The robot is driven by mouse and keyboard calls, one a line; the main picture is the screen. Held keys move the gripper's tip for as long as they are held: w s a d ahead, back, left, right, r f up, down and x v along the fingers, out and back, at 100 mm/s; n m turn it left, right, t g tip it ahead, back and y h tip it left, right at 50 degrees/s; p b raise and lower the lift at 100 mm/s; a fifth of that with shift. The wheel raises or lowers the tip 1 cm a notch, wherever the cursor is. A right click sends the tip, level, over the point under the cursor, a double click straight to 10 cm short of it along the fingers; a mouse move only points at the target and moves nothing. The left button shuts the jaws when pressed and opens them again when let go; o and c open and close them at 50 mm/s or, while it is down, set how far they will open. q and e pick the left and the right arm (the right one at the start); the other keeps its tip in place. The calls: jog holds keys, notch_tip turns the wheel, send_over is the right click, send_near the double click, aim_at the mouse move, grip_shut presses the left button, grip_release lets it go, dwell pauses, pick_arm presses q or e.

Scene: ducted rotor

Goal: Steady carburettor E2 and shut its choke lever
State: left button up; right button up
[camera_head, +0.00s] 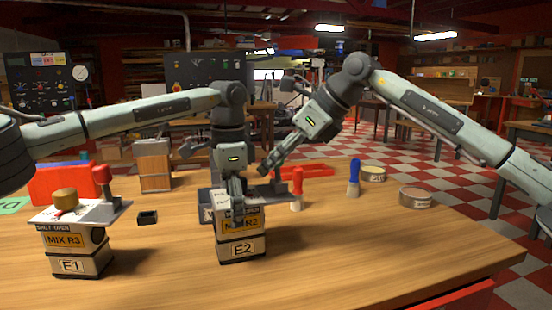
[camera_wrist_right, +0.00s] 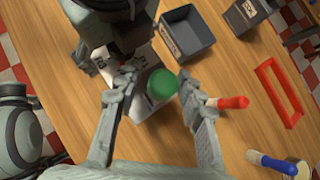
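Carburettor E2 (camera_head: 242,248) stands upright on the wooden bench, a block with a white E2 label and a yellow MIX label. My left gripper (camera_head: 237,205) points down at its top and covers much of it; whether its fingers are closed is hidden. My right gripper (camera_head: 270,172) is just behind and above E2. In the right wrist view its two fingers (camera_wrist_right: 158,92) are apart, with a round green knob (camera_wrist_right: 162,84) showing between them over E2's pale top plate (camera_wrist_right: 147,62). I cannot tell whether they touch the knob. The lever under the knob is mostly hidden.
A red-handled tool (camera_head: 297,188) is close right of E2, a blue-handled brush (camera_head: 354,178) farther right. A dark open bin (camera_wrist_right: 187,38) is behind E2. The front right bench is clear.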

jog(key=shift+o, duration=0.2)
jog(key=shift+d+r, duration=0.1)
jog(key=shift+r, duration=0.1)
jog(key=shift+d+r, duration=0.2)
jog(key=shift+r, duration=0.05)
jog(key=v, duration=1.1)
jog(key=shift+s+d, duration=0.1)
pick_arm(q)
jog(key=o, duration=1.5)
jog(key=shift+o, duration=0.2)
